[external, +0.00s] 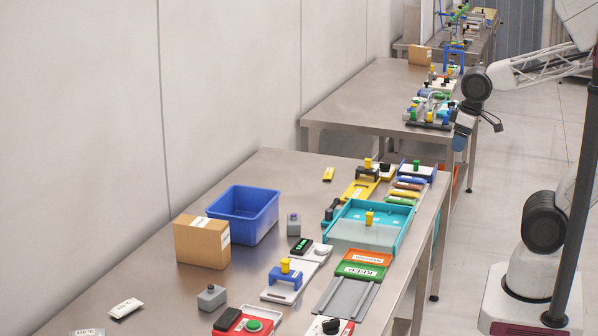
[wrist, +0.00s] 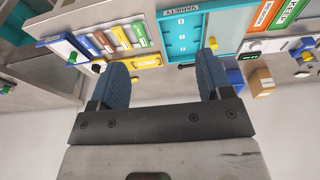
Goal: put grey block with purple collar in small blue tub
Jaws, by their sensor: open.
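A grey block with a purple-looking collar (external: 293,226) stands upright on the steel table in the external view, just right of the blue tub (external: 243,212). The tub is open at the top, and the part of its inside that shows looks empty. In the wrist view the tub (wrist: 236,79) is small, near the right; I cannot make out the block there. My gripper (external: 460,143) is high and far from both, near the table's far right end. Its blue fingers (wrist: 162,63) are spread apart with nothing between them.
A cardboard box (external: 203,242) stands close in front of the tub. A teal tray (external: 405,222), a blue stand (external: 285,278) and several coloured parts crowd the right side. The table's back left is mostly clear.

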